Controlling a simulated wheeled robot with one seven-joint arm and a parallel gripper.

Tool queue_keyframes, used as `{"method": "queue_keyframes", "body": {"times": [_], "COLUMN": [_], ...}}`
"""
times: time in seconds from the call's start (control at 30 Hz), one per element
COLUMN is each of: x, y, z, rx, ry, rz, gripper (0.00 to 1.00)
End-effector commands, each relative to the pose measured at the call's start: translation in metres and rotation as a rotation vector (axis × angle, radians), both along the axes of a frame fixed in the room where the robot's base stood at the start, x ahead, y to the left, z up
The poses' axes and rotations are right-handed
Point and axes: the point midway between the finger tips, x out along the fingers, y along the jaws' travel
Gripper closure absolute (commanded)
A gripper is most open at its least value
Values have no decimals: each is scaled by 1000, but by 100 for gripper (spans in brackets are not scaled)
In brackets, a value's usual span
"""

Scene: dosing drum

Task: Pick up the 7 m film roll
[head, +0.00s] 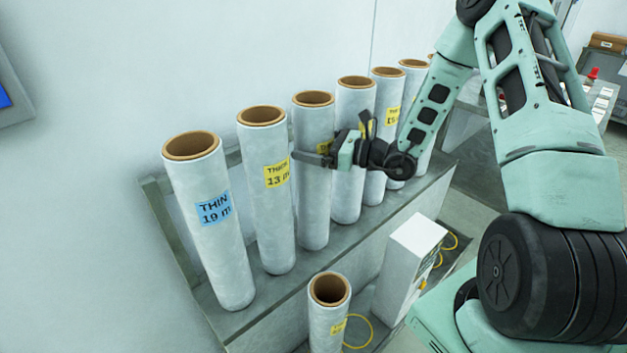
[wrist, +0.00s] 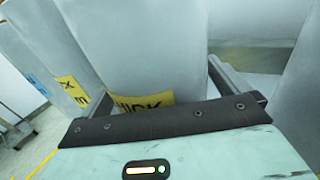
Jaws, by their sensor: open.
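No label reading 7 m can be read in either view. My gripper (head: 328,152) is open at the third white roll from the left (head: 313,210) in the head view, one finger across its front. It hides most of that roll's yellow label. In the wrist view a white roll (wrist: 140,50) stands close before the palm, between the spread fingers. The visible part of its yellow label (wrist: 142,104) seems to end in "ICK"; the length is hidden. I cannot tell whether the fingers touch it.
A roll marked THIN 19 m (head: 209,235) and one marked THICK 13 m (head: 265,215) stand to the left on the shelf (head: 170,225). Several more rolls stand close on the right. A lower roll (head: 328,320) and a white box (head: 408,265) are in front.

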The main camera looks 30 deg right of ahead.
Motion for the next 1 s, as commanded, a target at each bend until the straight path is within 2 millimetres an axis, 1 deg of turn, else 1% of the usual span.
{"method": "queue_keyframes", "body": {"times": [0.07,0.1,0.17,0.2,0.27,0.3,0.37,0.4,0.63,0.77,0.87,1.0], "x": [0,0,0,0,0,0,0,0,0,0,0,0], "y": [0,0,0,0,0,0,0,0,0,-1,-1,0], "z": [0,0,0,0,0,0,0,2,3,10,22,49], "rx": [0,0,0,0,0,0,1,2,1,2,-1,-2], "ry": [0,0,0,0,0,0,1,-4,-4,-5,-8,-10], "rz": [0,0,0,0,0,0,0,0,1,0,0,1], "gripper": [0,6,22,33,50,61,78,85,85,85,85,85]}}
